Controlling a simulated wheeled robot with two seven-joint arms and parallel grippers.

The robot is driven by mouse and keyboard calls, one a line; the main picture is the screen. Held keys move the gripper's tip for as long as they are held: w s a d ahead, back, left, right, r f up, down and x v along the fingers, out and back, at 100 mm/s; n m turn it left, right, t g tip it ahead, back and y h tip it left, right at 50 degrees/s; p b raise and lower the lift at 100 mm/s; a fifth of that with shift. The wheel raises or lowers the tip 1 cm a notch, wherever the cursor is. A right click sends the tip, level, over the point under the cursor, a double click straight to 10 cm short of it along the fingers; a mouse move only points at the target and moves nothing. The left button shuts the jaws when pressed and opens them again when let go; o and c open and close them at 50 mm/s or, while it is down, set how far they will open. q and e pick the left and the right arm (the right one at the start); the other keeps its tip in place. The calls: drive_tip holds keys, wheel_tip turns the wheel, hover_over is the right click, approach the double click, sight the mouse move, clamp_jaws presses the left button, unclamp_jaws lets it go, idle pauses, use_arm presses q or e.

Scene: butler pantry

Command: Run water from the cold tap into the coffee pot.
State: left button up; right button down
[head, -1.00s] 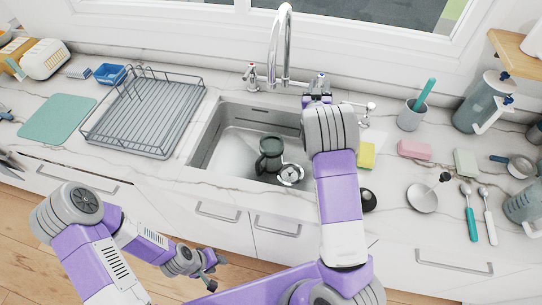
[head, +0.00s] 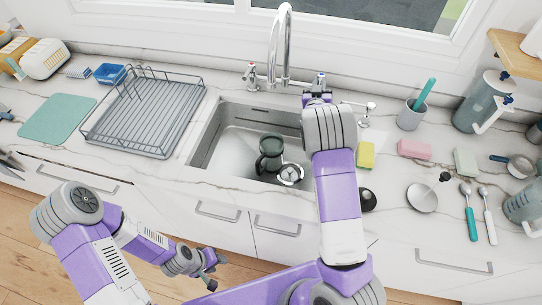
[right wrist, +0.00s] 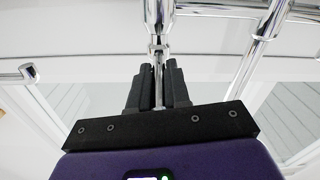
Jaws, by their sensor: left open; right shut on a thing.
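The dark coffee pot (head: 270,150) stands upright in the sink (head: 222,150), below and in front of the tall chrome spout (head: 285,40). No stream of water can be made out from the spout. The cold tap (head: 321,80), with a blue mark, is right of the spout. My right gripper (head: 317,97) is at this tap. In the right wrist view, its black fingers (right wrist: 158,88) are shut on the tap's thin chrome lever (right wrist: 158,92). My left gripper (head: 211,279) is open and empty, low in front of the cabinets.
The red-marked tap (head: 250,72) is left of the spout. A wire dish rack (head: 150,108) stands left of the sink. A yellow sponge (head: 366,155), a pink block (head: 414,150) and a grey cup (head: 411,116) are to the right. A round metal piece (head: 290,174) is beside the pot.

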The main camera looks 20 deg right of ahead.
drive_tip(key=shift+s+d+r+n+t+y+b, duration=0.1)
drive_tip(key=shift+d+n+t+y+b, duration=0.15)
drive_tip(key=shift+n+y+b, duration=0.3)
drive_tip(key=shift+s+d+n+t+y+b, duration=0.15)
drive_tip(key=shift+n+t+y+b, duration=0.2)
drive_tip(key=shift+y+b, duration=0.3)
idle(1.1)
drive_tip(key=shift+w+r, duration=0.1)
drive_tip(key=shift+r, duration=0.1)
idle(5.5)
